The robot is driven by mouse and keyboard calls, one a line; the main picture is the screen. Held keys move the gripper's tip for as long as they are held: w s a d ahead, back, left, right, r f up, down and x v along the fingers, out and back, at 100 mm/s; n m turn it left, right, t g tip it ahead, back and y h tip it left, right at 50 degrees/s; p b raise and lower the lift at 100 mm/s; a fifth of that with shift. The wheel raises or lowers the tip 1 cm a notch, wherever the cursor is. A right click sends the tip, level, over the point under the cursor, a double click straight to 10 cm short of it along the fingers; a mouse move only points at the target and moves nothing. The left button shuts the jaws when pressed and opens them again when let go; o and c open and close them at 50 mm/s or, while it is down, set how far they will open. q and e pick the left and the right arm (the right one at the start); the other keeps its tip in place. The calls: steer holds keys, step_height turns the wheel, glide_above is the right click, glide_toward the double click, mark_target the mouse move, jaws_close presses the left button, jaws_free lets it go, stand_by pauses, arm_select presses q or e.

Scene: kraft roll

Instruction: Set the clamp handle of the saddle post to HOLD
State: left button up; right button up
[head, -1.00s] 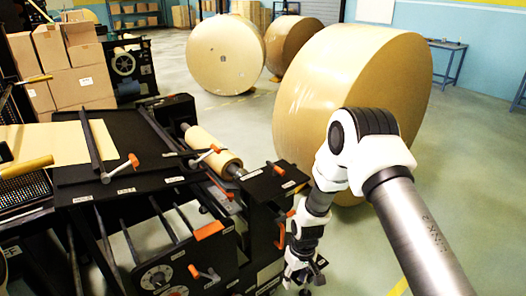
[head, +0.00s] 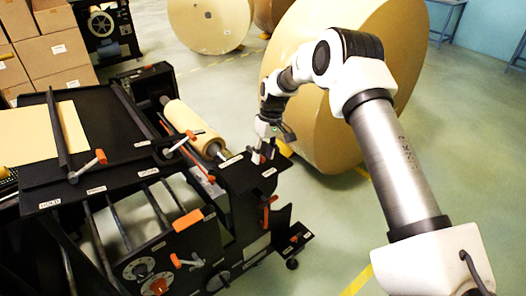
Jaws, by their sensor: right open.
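My right gripper (head: 262,152) points down at the black corner plate (head: 250,184) at the right end of the machine, beside the end of the kraft roll (head: 192,122). It is open, and its fingers are small and partly hidden by its own body. Several orange-tipped handles show: one on the flat top (head: 88,164), one by the roll (head: 184,142), one on the front panel (head: 187,261) and one on the right side (head: 268,212). My left gripper is out of view.
A large paper roll (head: 345,130) stands on the floor right behind my right gripper. Another large roll (head: 210,22) is farther back. Stacked cartons (head: 62,50) stand at upper left. Open floor lies to the right.

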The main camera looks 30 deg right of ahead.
steer(key=shift+w+f, duration=0.15)
steer(key=shift+a, duration=0.1)
steer(key=shift+s+r, duration=0.3)
jaws_close()
steer(key=shift+f, duration=0.1)
